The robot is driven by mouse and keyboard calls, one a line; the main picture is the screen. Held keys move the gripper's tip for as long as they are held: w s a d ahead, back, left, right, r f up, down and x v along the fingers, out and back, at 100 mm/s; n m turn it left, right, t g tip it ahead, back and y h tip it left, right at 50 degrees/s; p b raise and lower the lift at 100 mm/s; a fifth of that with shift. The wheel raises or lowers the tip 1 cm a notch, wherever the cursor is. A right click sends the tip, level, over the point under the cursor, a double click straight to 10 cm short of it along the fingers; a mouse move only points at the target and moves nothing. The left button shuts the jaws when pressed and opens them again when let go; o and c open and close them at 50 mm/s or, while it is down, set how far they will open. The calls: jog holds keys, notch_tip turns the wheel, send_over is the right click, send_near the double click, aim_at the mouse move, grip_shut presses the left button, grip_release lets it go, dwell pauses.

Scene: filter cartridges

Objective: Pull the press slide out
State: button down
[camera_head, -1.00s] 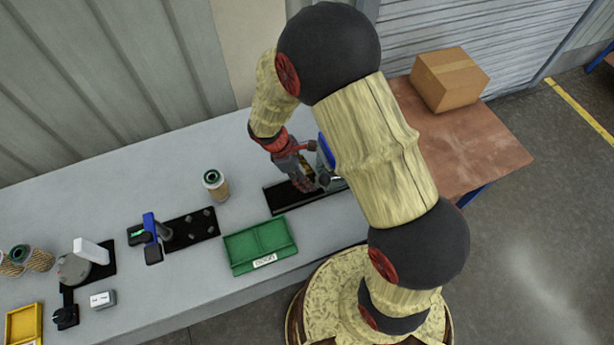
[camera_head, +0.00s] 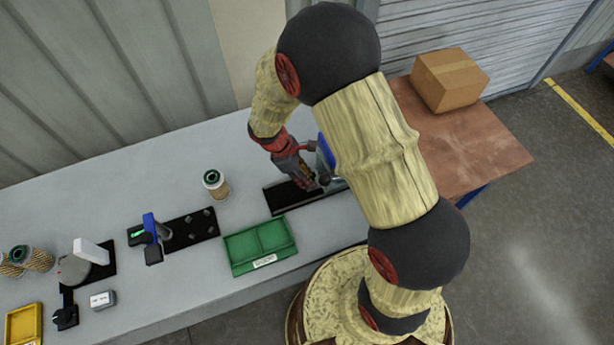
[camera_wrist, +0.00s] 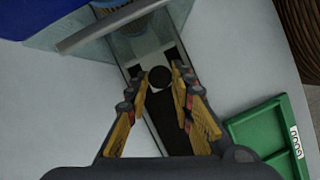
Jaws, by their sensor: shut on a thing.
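The press is mostly hidden behind my arm in the head view; part of its blue body (camera_head: 325,150) shows. In the wrist view its blue body (camera_wrist: 65,18) is at the top left, with a clear guard beside it. The slide's black base track (camera_head: 283,197) lies on the bench in front of the press. My gripper (camera_head: 311,183) is low over this track. In the wrist view my gripper (camera_wrist: 161,84) is shut on the slide's round black knob (camera_wrist: 160,76), one finger on each side.
A green tray (camera_head: 233,251) stands close to the track. A filter cartridge (camera_head: 218,187) and a black fixture plate (camera_head: 190,229) are to the left. A cardboard box (camera_head: 449,79) sits on the brown table (camera_head: 487,145) at right. Bare bench lies between the cartridge and track.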

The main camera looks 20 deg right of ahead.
jog(key=a+p, duration=0.2)
jog(key=a, duration=1.1)
jog(key=shift+a, duration=0.15)
jog(key=c, duration=2)
grip_release()
jog(key=shift+o, duration=1.3)
jog(key=shift+a, duration=0.2)
jog(key=shift+o, duration=1)
jog(key=shift+d, duration=0.1)
